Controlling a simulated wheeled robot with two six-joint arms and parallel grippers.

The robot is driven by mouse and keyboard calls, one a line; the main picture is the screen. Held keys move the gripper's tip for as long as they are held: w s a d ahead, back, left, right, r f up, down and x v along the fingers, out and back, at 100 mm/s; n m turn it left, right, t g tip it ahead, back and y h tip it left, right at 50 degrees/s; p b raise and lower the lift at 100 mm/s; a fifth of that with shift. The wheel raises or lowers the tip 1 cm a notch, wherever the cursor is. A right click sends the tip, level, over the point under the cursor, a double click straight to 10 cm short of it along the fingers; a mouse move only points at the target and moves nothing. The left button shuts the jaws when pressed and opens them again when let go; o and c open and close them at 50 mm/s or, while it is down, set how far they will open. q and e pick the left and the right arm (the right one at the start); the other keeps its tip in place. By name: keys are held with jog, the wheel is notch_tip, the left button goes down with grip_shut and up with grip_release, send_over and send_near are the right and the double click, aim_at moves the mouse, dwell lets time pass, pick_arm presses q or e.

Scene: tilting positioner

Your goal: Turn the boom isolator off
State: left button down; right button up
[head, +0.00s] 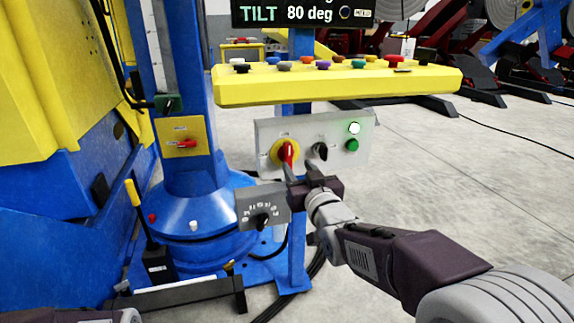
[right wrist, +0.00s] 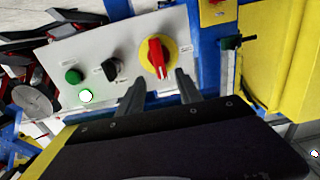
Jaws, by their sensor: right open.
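A red rotary handle on a round yellow plate (head: 285,152) sits on the left of a grey panel (head: 268,131); its handle stands about upright. It also shows in the right wrist view (right wrist: 158,57). A second red handle (head: 186,144), on a yellow box on the blue column, lies roughly sideways. The labels are too small to read, so I cannot tell which is the boom isolator. My right gripper (head: 301,168) is open and empty, its fingertips just below the grey panel's red handle. The right wrist view shows both fingers (right wrist: 160,84) apart, pointing at the panel. My left gripper is not seen.
A black knob (head: 320,151), a lit white lamp (head: 354,128) and a green button (head: 351,145) are right of the handle. A yellow button shelf (head: 340,87) overhangs the panel. A small grey dial box (head: 262,207) sits below. Open floor lies right.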

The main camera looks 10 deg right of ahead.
aim_at(289, 155)
jog(key=w, duration=0.2)
jog(key=w+b, duration=0.1)
jog(key=w, duration=0.1)
jog(key=w+b, duration=0.1)
jog(key=w, duration=0.1)
jog(key=shift+w+a+f, duration=0.15)
jog(key=shift+w+f, duration=0.1)
jog(key=shift+w, duration=0.15)
jog(key=shift+w+r, duration=0.15)
jog(key=shift+w, duration=0.35)
grip_shut()
